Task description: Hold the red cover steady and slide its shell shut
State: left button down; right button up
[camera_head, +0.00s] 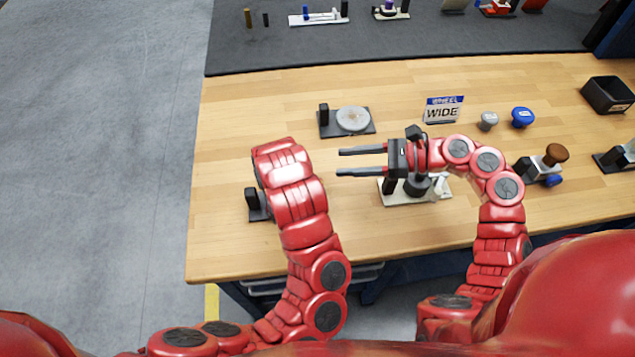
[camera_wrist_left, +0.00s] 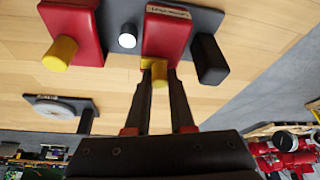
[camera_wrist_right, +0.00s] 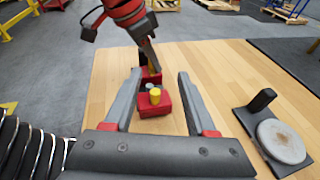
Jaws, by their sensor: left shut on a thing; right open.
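In the left wrist view the red cover shows as two red halves, one with a label (camera_wrist_left: 167,35) and one to its left (camera_wrist_left: 80,30), apart. Each has a yellow knob; the left half's knob (camera_wrist_left: 60,53) is free. A pale round peg (camera_wrist_left: 127,41) shows between them. My left gripper (camera_wrist_left: 159,68) is shut on the labelled half's knob. My right gripper (camera_head: 338,161) is open and empty above the table. In the right wrist view the nearer red half (camera_wrist_right: 155,107) lies ahead between its fingers. In the head view my left arm hides the cover.
The cover's dark base plate (camera_head: 260,214) has a black block (camera_wrist_left: 208,59). A grey disc on a plate (camera_head: 353,119) stands behind. A pale plate (camera_head: 398,197) with a fixture lies under my right gripper. A "WHEEL WIDE" sign (camera_head: 442,110) and knobs stand farther right.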

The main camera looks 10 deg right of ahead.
jog(key=s+d+f+h, duration=0.1)
jog(key=s+d+f, duration=0.15)
jog(key=f, duration=0.25)
jog(key=x, duration=0.7)
jog(key=w+x, duration=0.1)
jog(key=x, duration=0.3)
jog(key=shift+d+f, duration=0.15)
jog(key=shift+f, duration=0.25)
grip_shut()
dwell(0.5)
